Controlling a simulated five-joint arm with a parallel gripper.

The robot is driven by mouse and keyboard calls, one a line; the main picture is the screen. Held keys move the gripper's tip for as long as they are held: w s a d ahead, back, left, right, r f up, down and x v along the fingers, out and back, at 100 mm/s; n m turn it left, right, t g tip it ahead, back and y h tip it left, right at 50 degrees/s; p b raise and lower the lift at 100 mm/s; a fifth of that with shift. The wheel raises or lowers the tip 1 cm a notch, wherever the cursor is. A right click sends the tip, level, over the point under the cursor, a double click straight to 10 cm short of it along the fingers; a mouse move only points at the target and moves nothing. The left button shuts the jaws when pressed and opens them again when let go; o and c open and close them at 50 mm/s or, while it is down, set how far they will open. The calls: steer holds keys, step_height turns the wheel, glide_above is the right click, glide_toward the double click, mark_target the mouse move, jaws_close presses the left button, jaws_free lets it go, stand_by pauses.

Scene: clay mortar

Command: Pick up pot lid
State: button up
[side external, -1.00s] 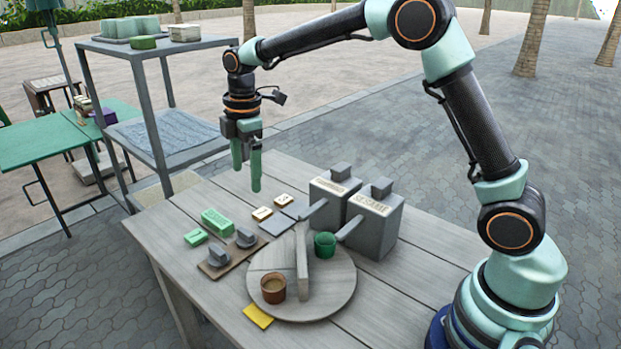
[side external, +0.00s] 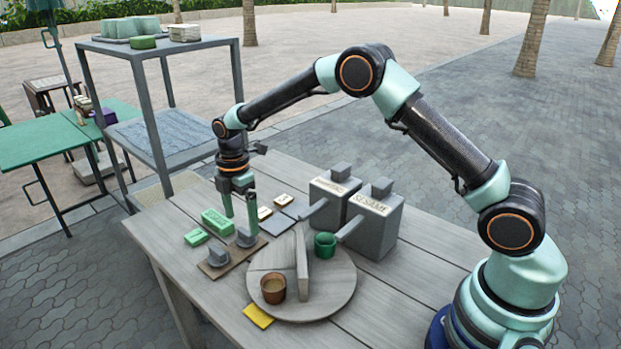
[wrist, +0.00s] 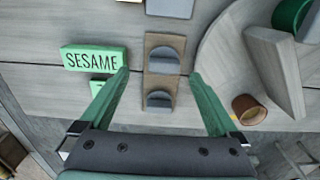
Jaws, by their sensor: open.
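Two grey knobbed pieces that look like pot lids sit on a brown board: a farther lid (side external: 246,237) and a nearer lid (side external: 218,256). In the wrist view the farther lid (wrist: 165,58) and the nearer lid (wrist: 160,100) lie between my fingers' lines, in the middle of the picture. My gripper (side external: 239,214) is open and empty. It hangs above the table by the lids, with its fingers pointing down. In the side view a finger overlaps the farther lid's area, and I cannot tell the exact gap.
A green SESAME block (wrist: 94,59) lies left of the lids. A round wooden board (side external: 335,295) with a brown cup (side external: 273,289), a green cup (side external: 325,244) and an upright divider (side external: 302,262) stands right. Two grey boxes (side external: 372,225) stand behind.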

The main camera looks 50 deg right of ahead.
mark_target(245, 231)
steer(key=shift+s+d+f, duration=0.1)
steer(key=shift+s+f, duration=0.05)
steer(key=shift+f, duration=1.05)
steer(key=shift+s+f, duration=0.15)
steer(key=shift+f, duration=1)
steer(key=c, duration=1.4)
